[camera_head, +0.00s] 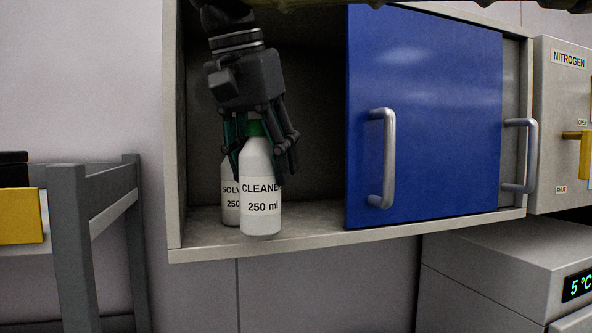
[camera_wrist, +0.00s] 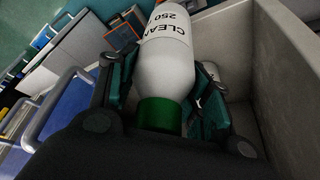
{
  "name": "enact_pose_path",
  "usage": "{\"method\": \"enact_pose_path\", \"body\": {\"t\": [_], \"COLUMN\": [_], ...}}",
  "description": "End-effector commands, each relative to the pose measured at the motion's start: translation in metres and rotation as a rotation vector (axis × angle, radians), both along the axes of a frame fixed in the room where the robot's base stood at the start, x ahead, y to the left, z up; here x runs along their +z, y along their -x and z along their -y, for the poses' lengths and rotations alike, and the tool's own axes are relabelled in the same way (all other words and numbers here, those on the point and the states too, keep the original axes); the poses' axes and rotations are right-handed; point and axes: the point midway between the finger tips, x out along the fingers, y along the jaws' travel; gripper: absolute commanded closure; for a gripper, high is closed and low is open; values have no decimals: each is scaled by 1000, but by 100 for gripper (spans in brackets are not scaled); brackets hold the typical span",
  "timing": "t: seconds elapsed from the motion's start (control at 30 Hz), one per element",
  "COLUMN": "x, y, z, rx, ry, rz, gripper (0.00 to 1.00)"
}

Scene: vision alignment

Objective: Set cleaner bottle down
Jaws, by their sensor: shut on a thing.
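The cleaner bottle (camera_head: 260,192) is white with a green cap and a label reading CLEANER 250 ml. My gripper (camera_head: 262,160) is shut on it from above, around its upper part. The bottle is upright at the front of the open left part of the cabinet, its base near the front edge of the cabinet floor (camera_head: 320,236). I cannot tell whether the base touches. In the wrist view the bottle (camera_wrist: 165,70) lies between the fingers, green cap towards the camera. A white solvent bottle (camera_head: 230,190) stands behind and to the left, partly hidden.
A blue sliding door (camera_head: 430,110) with a metal handle covers the cabinet's middle and right. The cabinet's left wall (camera_head: 173,130) is close to my gripper. Cabinet floor right of the bottle is free. A grey shelf frame (camera_head: 70,240) stands left; a nitrogen box (camera_head: 562,120) is at right.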

Motion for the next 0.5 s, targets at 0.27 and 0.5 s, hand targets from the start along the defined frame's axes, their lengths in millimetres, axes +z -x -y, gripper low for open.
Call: {"method": "enact_pose_path", "body": {"t": [0.27,0.5], "x": [1,0], "y": [-65,-95], "z": [27,45], "rx": [-5,-7], "ry": [-1,-1], "rz": [-10,-7], "gripper": [82,82]}}
